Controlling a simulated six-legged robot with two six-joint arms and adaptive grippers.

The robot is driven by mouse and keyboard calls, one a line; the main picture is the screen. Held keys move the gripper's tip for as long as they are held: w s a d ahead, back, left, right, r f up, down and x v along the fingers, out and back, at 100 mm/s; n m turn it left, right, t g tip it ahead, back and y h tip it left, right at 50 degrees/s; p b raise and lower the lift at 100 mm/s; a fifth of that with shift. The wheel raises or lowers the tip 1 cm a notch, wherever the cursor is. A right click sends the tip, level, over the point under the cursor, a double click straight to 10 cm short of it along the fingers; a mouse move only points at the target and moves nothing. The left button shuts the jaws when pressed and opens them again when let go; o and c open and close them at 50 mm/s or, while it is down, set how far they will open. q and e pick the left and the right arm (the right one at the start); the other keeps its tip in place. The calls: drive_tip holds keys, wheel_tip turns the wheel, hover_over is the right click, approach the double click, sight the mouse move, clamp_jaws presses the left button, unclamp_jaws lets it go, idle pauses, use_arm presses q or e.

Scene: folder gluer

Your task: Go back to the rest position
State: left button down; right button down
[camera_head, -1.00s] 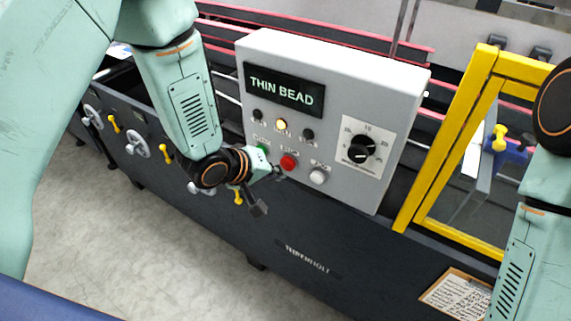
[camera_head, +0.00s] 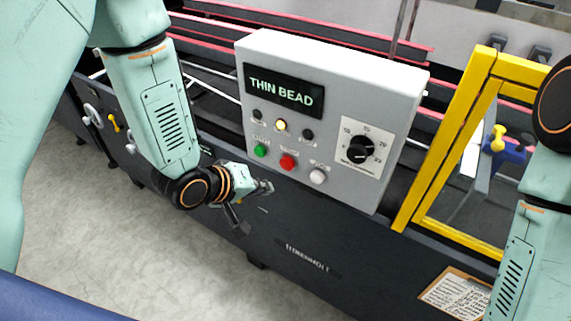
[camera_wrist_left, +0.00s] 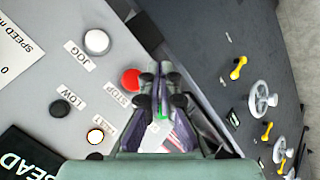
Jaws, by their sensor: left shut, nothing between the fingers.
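My left gripper (camera_head: 254,206) is in front of the dark machine front, below and left of the buttons on the grey control box (camera_head: 226,100). Its fingers are shut and hold nothing. In the left wrist view the gripper (camera_wrist_left: 162,70) points past the red stop button (camera_wrist_left: 131,79), with its fingers overlapping the panel edge in the picture. The box carries a green button (camera_head: 261,150), a red button (camera_head: 288,161) and a white button (camera_head: 318,176). Its display (camera_head: 284,91) reads THIN BEAD. The right arm shows at the right edge, but its gripper is outside the view.
A yellow guard frame (camera_head: 447,150) stands right of the box. A clipboard (camera_head: 455,293) is at the lower right. Handwheels (camera_wrist_left: 262,97) and yellow knobs (camera_wrist_left: 238,68) line the machine front. Open floor (camera_head: 130,240) lies at the lower left.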

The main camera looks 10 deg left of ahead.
idle(0.7)
use_arm(q)
drive_tip(key=s+a+f+m+g+y+b, duration=0.2)
drive_tip(key=s+f+b, duration=0.7)
drive_tip(key=s+f, duration=0.5)
drive_tip(key=s+a+f+m+g+y+b, duration=0.2)
drive_tip(key=s+a+f+g+b, duration=0.3)
drive_tip(key=s+f+b, duration=0.4)
drive_tip(key=s+a+f+m, duration=0.1)
drive_tip(key=s+f, duration=0.4)
drive_tip(key=f, duration=0.3)
drive_tip(key=shift+s+f+m+g+y+b, duration=0.3)
drive_tip(key=shift+f+y, duration=0.1)
